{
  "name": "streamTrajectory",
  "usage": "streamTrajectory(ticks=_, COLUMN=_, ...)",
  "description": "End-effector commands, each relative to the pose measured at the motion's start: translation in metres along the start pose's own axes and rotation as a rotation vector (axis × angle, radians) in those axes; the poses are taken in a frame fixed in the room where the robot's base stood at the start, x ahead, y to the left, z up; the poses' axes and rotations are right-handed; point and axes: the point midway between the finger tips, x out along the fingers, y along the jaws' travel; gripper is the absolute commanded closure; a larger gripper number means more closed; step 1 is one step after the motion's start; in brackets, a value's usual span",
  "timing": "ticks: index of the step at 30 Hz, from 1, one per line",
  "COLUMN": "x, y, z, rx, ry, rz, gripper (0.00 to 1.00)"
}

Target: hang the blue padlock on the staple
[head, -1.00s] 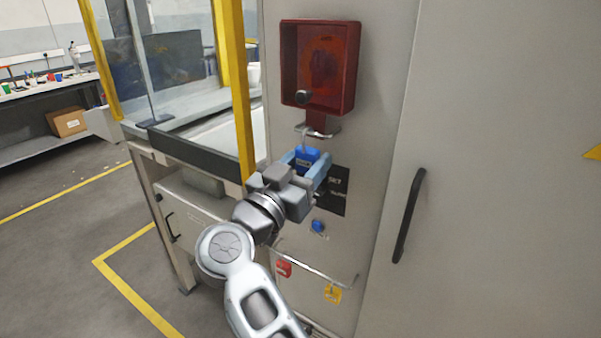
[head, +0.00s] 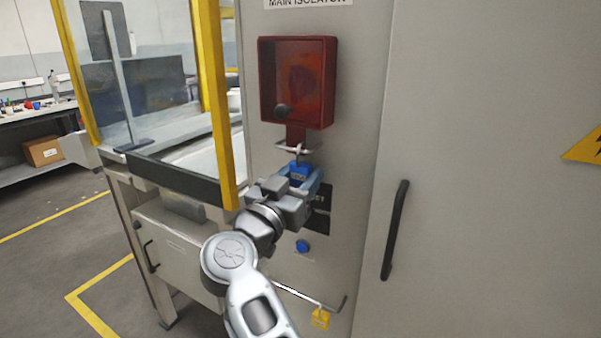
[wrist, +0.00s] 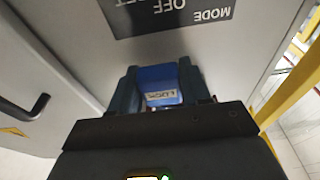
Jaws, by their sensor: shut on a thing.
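The blue padlock (head: 299,171) is held between the fingers of my gripper (head: 304,182), just below the staple (head: 293,147). In the wrist view the padlock's blue body (wrist: 158,84) with a white label sits between both fingertips of my gripper (wrist: 157,88). The staple is a light metal loop under the red box (head: 297,83). The padlock's shackle reaches up close to the staple; I cannot tell whether it passes through it. In the wrist view the staple is hidden.
A blue button (head: 302,247) and a dark panel (head: 318,209) are below the padlock. A metal rail (head: 310,296) carries a yellow tag (head: 320,317). A black door handle (head: 395,230) stands to the right. A yellow post (head: 213,105) stands close on the left.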

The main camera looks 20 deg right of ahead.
Motion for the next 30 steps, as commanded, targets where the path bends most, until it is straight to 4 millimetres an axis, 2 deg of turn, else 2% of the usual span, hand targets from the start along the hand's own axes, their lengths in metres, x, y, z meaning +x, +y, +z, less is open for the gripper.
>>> streamTrajectory(ticks=8, x=0.000, y=0.000, z=0.001, rx=0.000, ry=0.000, rz=0.000, gripper=0.85)
streamTrajectory(ticks=9, x=0.000, y=0.000, z=0.001, rx=0.000, ry=0.000, rz=0.000, gripper=0.51)
streamTrajectory(ticks=18, x=0.000, y=0.000, z=0.001, rx=0.000, ry=0.000, rz=0.000, gripper=0.23)
streamTrajectory(ticks=26, x=-0.002, y=0.000, z=0.001, rx=-0.001, ry=0.000, rz=0.000, gripper=0.23)
streamTrajectory(ticks=30, x=-0.015, y=-0.001, z=0.002, rx=-0.001, ry=0.001, rz=-0.002, gripper=0.23)
